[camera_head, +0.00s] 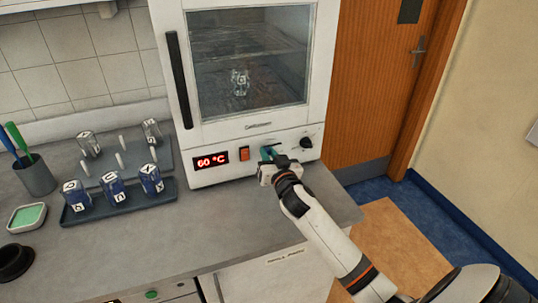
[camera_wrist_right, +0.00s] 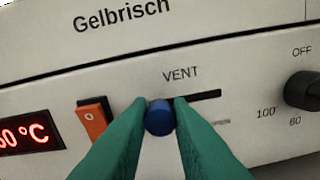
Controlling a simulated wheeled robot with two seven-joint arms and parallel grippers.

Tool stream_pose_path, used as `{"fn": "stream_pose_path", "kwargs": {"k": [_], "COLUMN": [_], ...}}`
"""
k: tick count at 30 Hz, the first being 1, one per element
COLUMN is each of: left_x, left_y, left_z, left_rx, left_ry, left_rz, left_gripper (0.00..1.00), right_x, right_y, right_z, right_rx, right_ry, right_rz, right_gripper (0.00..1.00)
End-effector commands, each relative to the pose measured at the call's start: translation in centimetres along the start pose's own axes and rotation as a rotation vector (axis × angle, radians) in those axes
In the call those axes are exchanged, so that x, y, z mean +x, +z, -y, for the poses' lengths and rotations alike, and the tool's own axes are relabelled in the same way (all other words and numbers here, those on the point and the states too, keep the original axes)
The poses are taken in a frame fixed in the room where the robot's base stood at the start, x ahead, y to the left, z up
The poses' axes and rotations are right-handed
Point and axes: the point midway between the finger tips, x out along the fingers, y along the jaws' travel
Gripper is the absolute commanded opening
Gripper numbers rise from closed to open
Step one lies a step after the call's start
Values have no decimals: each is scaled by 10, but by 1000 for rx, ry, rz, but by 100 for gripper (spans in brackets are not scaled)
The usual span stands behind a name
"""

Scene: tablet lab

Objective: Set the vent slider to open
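The vent slider has a round blue knob (camera_wrist_right: 160,117) in a dark slot (camera_wrist_right: 203,97) under the word VENT on the oven's front panel. The knob stands left of the slot's visible right part. A small blurred label under the slot's right end seems to read OPEN. My right gripper (camera_head: 267,154) is at the panel, its green fingers on both sides of the knob and apparently touching it. The fingers hide the slot's left end and any label there. My left gripper is in neither view.
On the white oven (camera_head: 245,125), an orange switch (camera_wrist_right: 92,118) and a red 60 °C display (camera_head: 212,159) sit left of the slider, a black dial (camera_wrist_right: 303,90) right. Blue labelled containers (camera_head: 113,188) stand on a tray at the counter's left. The counter's front middle is clear.

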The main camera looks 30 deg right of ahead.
Motion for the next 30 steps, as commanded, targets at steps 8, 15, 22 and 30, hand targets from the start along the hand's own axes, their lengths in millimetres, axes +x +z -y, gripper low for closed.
{"fn": "stream_pose_path", "kwargs": {"k": [8, 15, 22, 30], "left_x": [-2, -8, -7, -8], "left_y": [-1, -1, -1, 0], "left_z": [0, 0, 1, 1], "left_rx": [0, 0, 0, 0], "left_ry": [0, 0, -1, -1], "left_rz": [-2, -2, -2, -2], "left_gripper": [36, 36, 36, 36], "right_x": [0, 0, 0, 0], "right_y": [1, 9, 10, 10], "right_z": [8, 46, 51, 50], "right_rx": [-2, -2, -1, -1], "right_ry": [-1, -2, -4, -3], "right_rz": [-3, -3, 0, 0], "right_gripper": [0, 0, 0, 41]}}
